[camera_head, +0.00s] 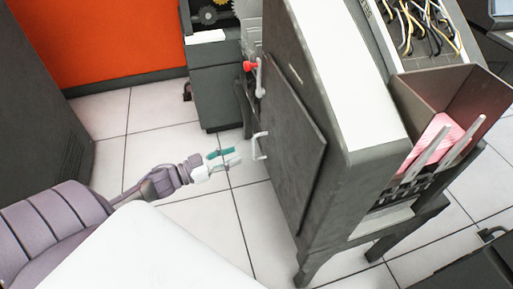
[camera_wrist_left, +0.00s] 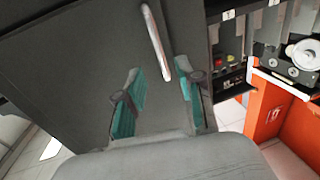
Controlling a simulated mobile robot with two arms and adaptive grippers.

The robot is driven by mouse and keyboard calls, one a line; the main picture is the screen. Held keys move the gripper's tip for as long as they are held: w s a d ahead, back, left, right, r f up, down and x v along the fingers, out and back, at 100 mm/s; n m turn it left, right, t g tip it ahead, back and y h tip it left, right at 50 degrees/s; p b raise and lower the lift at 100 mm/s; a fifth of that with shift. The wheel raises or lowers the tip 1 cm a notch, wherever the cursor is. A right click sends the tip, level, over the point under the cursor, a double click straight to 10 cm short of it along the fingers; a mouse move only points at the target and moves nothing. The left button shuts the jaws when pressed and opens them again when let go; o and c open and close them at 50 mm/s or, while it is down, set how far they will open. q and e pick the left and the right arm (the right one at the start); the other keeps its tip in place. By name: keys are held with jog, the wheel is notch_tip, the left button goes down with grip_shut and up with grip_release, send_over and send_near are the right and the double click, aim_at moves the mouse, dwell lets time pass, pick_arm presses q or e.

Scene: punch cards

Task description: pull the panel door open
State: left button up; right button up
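The panel door (camera_head: 291,145) is a dark grey panel on the side of the grey machine, and it looks shut. Its white bar handle (camera_head: 259,146) stands out from the panel's left edge. My left gripper (camera_head: 226,160) is open and empty, a short way left of the handle and pointing toward it. In the left wrist view the panel (camera_wrist_left: 70,65) fills the left and middle. The handle (camera_wrist_left: 157,42) lies ahead, between the lines of the two teal-padded fingers (camera_wrist_left: 160,100), and appears apart from them. My right gripper is not in view.
A red-knobbed lever (camera_head: 251,66) sits above the handle. A tray with pink cards (camera_head: 436,137) is on the machine's right. A dark cabinet (camera_head: 40,110) stands at left. The tiled floor (camera_head: 180,215) near the handle is clear.

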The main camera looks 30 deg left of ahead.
aim_at(254, 156)
pick_arm(q)
jog(key=x, duration=0.8)
jog(key=shift+f+b, duration=0.15)
jog(key=shift+b, duration=0.25)
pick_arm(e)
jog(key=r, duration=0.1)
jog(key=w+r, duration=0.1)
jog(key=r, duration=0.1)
pick_arm(q)
jog(key=shift+c, duration=0.2)
grip_shut()
